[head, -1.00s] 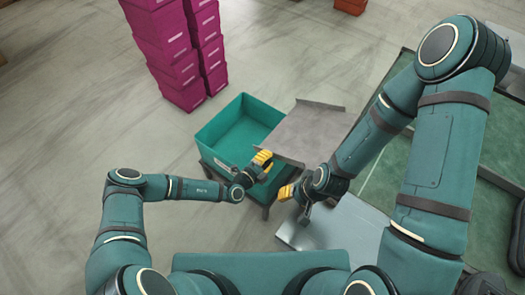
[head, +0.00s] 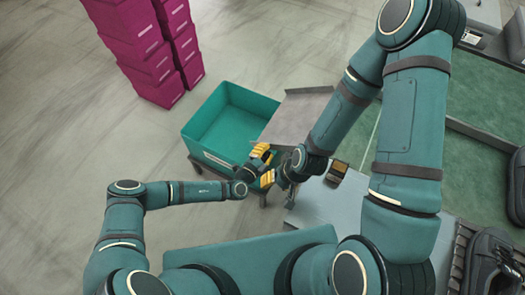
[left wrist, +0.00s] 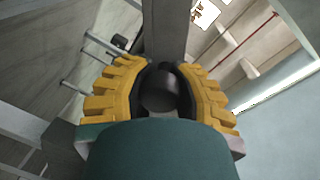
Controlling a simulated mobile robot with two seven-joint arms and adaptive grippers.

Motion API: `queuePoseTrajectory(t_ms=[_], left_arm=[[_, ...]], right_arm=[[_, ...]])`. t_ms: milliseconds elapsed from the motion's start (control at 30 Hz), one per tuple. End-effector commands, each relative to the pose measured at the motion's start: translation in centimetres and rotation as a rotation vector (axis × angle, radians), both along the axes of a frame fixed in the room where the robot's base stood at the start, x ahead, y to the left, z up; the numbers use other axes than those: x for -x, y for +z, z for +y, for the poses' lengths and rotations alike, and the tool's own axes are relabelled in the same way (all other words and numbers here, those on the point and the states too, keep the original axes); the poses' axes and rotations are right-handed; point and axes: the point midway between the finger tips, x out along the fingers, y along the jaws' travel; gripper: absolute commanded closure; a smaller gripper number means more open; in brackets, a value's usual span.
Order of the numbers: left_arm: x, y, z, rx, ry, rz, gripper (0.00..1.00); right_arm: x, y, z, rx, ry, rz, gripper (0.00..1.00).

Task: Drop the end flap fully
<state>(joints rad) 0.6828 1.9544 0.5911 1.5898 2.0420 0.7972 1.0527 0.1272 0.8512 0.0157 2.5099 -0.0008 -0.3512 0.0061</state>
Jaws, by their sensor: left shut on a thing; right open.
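The end flap appears to be the grey panel (head: 296,112) beside the teal bin in the head view; its exact tilt is hard to judge. My left gripper (head: 260,154) is at the panel's near left corner. In the left wrist view its yellow fingers close around a dark round knob (left wrist: 160,92), with a grey bar (left wrist: 165,30) behind it. My right gripper (head: 270,178) is open, close beside the left one and just below it in the picture.
The teal bin (head: 190,130) stands on a low stand left of the panel. Stacked magenta boxes (head: 150,60) stand behind it. A pale metal surface (head: 330,205) with a small dark block (head: 338,172) lies at right. Floor at left is clear.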

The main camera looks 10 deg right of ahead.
Motion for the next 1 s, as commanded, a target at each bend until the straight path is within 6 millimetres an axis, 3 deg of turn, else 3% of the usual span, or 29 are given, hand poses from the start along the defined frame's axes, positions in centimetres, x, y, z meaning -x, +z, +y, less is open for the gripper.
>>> queuePoseTrajectory(t_ms=[400,433,533,833,1000], left_arm=[[0.7,-0.5,-0.4,0.001,-0.014,0.015,1.0],[0.7,-0.5,-0.4,0.001,-0.014,0.015,0.68],[0.7,-0.4,-0.4,0.0,-0.012,0.014,0.35],[0.3,-0.3,-0.2,0.0,-0.005,0.008,0.35],[1.2,-0.2,0.8,0.0,-0.003,0.009,0.35]], right_arm=[[0.0,0.0,0.0,0.0,0.0,0.001,0.53],[0.0,0.0,0.0,0.0,0.0,0.001,0.53],[0.0,0.0,0.0,0.0,0.0,0.0,0.53],[0.0,0.0,0.0,0.0,0.0,0.0,0.53],[0.0,0.0,0.0,0.0,0.0,0.0,0.53]])
